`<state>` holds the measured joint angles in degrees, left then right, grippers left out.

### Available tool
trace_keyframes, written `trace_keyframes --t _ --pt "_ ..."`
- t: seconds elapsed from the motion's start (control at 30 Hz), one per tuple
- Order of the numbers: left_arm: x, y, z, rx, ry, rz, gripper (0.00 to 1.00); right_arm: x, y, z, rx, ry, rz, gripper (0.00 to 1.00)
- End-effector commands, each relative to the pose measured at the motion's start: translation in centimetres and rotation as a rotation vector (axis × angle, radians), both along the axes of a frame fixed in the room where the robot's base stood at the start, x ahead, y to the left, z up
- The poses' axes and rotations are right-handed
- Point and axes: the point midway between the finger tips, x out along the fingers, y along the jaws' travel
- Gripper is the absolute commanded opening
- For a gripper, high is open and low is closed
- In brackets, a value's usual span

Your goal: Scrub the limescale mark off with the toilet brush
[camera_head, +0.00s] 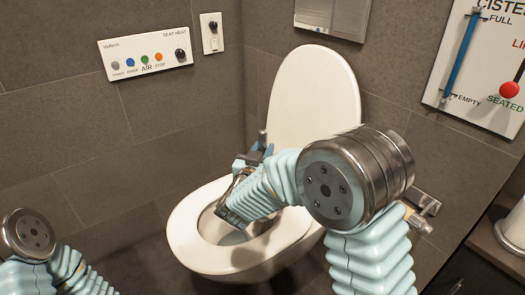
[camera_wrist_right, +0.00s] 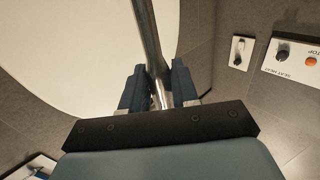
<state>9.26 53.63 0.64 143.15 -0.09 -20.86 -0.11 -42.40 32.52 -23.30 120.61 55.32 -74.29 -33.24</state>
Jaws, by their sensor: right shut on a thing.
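The white toilet (camera_head: 195,255) stands in the middle of the head view with its lid (camera_head: 312,85) raised. My right arm reaches over the bowl, and my right gripper (camera_head: 252,160) is above the seat in front of the lid. In the right wrist view my right gripper (camera_wrist_right: 158,92) is shut on a metal rod, the brush handle (camera_wrist_right: 147,35). The handle's top end also shows in the head view (camera_head: 262,138). The brush head and the limescale mark are hidden or cannot be made out. My left gripper is out of view; only part of my left arm shows at lower left.
A seat control panel (camera_head: 146,54) with coloured buttons and a small switch plate (camera_head: 211,33) are on the left wall. A cistern board (camera_head: 480,65) hangs at upper right. A paper holder (camera_head: 424,200) and a wooden counter (camera_head: 497,245) are at right.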

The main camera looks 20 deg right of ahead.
Motion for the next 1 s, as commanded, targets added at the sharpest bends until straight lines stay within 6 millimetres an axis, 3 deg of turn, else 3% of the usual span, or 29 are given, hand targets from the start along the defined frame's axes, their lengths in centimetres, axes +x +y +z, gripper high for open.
trace_keyframes --t 0.57,1.0 --pt "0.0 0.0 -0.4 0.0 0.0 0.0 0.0 0.1 0.0 -0.6 -0.001 -0.001 0.0 0.0" --pt "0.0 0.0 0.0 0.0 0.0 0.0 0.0 1.8 0.7 -0.5 0.001 -0.001 0.0 0.0"
